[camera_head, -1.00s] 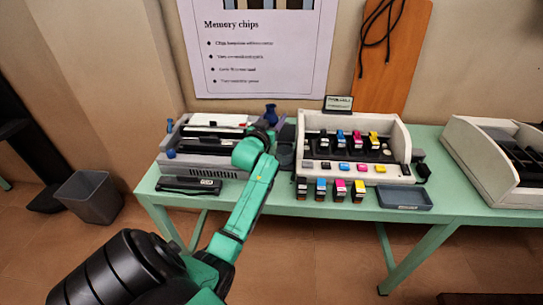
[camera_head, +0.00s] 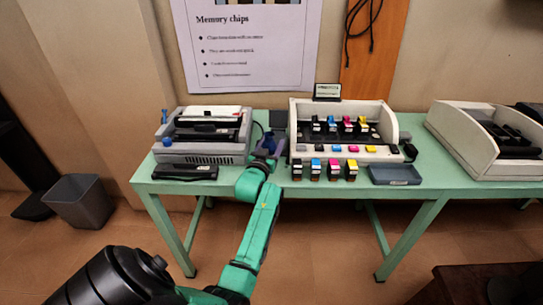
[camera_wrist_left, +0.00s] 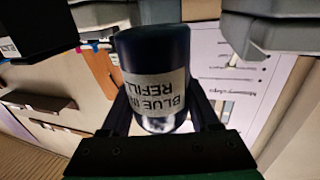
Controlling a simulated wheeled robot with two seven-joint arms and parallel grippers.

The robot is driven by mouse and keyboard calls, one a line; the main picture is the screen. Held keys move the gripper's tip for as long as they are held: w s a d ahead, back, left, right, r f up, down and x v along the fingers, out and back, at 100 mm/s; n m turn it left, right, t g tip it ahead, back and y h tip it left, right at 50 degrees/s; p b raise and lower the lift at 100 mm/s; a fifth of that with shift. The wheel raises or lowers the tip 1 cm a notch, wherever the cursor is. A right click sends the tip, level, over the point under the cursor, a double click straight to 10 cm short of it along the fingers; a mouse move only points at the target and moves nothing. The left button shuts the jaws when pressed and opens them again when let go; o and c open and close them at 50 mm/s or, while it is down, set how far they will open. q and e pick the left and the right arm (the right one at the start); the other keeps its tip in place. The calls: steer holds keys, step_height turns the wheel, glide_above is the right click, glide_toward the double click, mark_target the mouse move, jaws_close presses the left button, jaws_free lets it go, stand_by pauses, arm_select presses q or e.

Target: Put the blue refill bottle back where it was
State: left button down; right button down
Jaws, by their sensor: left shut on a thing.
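The blue refill bottle (camera_wrist_left: 153,50) is dark, with a white label that appears upside down in the left wrist view. My left gripper (camera_wrist_left: 155,118) is shut on it, with a dark finger on each side. In the head view the bottle (camera_head: 268,142) is in the left gripper (camera_head: 265,158), in the gap between the grey printer (camera_head: 205,158) and the white cartridge unit (camera_head: 297,130). I cannot tell whether its base touches the table. The arm hides part of that area. My right gripper is not in view.
Several ink cartridges (camera_head: 333,170) stand in a row before the white unit. A grey-blue tray (camera_head: 395,174) is at their right. A black slab (camera_head: 185,172) lies before the printer. The green table's (camera_head: 425,187) front right is clear. A poster (camera_head: 245,50) hangs behind.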

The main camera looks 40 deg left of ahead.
arm_select(q)
steer(key=shift+f, duration=2.4)
steer(key=shift+c, duration=0.6)
jaws_free()
